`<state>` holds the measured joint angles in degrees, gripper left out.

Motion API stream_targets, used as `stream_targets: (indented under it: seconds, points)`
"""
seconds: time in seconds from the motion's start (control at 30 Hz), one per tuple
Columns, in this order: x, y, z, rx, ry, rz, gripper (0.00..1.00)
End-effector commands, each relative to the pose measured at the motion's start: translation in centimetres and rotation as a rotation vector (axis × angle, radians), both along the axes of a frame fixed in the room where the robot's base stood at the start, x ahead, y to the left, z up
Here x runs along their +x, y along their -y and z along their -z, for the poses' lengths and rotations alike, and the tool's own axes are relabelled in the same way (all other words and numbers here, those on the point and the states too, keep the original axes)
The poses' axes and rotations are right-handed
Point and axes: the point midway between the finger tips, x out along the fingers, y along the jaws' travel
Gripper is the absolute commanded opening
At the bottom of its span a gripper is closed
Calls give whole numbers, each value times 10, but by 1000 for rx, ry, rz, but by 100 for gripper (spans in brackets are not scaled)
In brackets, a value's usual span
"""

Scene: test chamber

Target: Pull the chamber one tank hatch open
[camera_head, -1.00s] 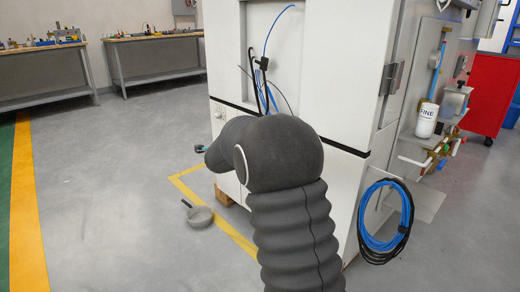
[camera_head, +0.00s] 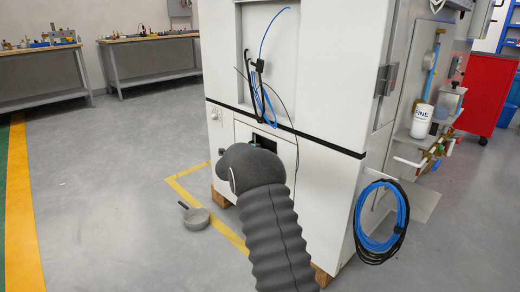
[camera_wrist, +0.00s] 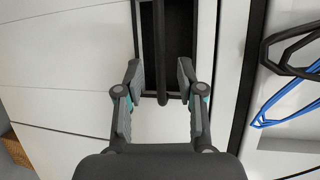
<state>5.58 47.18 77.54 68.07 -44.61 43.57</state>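The white chamber cabinet (camera_head: 320,75) stands ahead of me. Its lower front has a panel (camera_head: 243,133) with a dark recess (camera_head: 265,142), which I take to be the tank hatch; its label is not readable. In the wrist view, a dark handle bar (camera_wrist: 160,45) runs through the black recess (camera_wrist: 180,25). My gripper (camera_wrist: 160,72) is open, with one finger on each side of the bar's end. I see gaps between the fingertips and the bar. In the head view my arm hides the gripper. The panel looks flush with the cabinet front.
Black and blue cables (camera_head: 258,85) hang on the cabinet front above the recess; they also show at the right of the wrist view (camera_wrist: 290,95). A blue hose coil (camera_head: 380,222) hangs on the right side. A pan (camera_head: 196,218) lies on the floor at left, where there is free room.

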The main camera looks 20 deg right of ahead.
Motion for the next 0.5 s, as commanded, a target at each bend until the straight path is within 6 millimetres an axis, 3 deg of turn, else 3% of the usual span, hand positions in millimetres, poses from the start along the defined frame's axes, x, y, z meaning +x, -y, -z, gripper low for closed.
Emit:
stream_targets:
  seconds: [0.2,0.5]
  points:
    - [24,26,6,0,0,1,38]
    - [36,38,10,0,-1,-1,38]
